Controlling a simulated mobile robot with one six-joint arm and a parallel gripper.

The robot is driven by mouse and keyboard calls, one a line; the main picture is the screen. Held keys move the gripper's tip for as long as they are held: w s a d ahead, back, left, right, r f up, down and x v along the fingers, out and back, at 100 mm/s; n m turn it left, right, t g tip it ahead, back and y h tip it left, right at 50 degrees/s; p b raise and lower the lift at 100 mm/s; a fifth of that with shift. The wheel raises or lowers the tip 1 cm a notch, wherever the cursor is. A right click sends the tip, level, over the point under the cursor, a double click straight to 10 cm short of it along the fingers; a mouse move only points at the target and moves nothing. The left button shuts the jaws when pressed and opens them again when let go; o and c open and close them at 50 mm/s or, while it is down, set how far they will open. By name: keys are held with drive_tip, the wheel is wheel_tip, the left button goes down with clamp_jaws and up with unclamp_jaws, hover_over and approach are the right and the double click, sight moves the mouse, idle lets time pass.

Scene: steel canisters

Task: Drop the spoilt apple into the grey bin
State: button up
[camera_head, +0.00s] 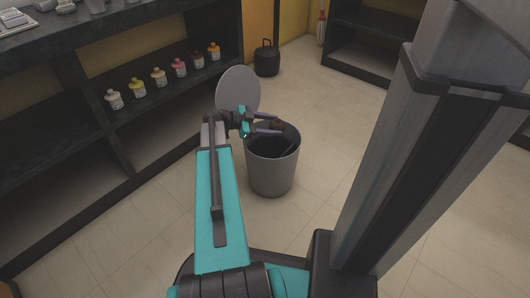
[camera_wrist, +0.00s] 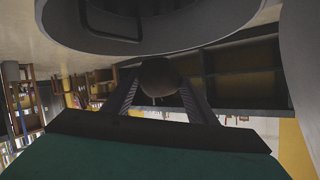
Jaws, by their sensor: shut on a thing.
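The spoilt apple (camera_wrist: 158,77) is a dark brown round thing between the fingers of my gripper (camera_wrist: 158,88) in the wrist view. In the head view the apple (camera_head: 277,126) is small and dark. My gripper (camera_head: 272,124) is shut on it, over the mouth of the grey bin (camera_head: 272,170). The bin is upright on the floor, with its round lid (camera_head: 238,90) standing open behind my gripper. In the wrist view a curved grey rim, seemingly the bin's (camera_wrist: 110,42), lies close to the apple. The bin's inside is mostly dark.
A dark shelf unit (camera_head: 115,45) runs along the left, with several small bottles (camera_head: 158,77) on its lower shelf. A black canister (camera_head: 267,58) stands on the floor behind. Another dark shelf (camera_head: 372,40) is at the back right. Tiled floor (camera_head: 325,115) is clear right of the bin.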

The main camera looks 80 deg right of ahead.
drive_tip(key=shift+f+b, duration=0.55)
drive_tip(key=shift+f, duration=1.8)
drive_tip(key=o, duration=1.2)
drive_tip(key=shift+o, duration=0.2)
drive_tip(key=shift+r+p, duration=0.45)
drive_tip(key=shift+r, duration=0.2)
wheel_tip(320, 180, up, 3)
drive_tip(key=shift+f+p, duration=0.1)
drive_tip(key=shift+p, duration=0.75)
drive_tip(key=s+a+p, duration=0.2)
drive_tip(key=a+p, duration=0.1)
drive_tip(key=a, duration=1.3)
drive_tip(key=shift+s+r+p, duration=0.25)
drive_tip(key=shift+r+p, duration=0.15)
drive_tip(key=shift+r, duration=0.05)
drive_tip(key=shift+d, duration=0.1)
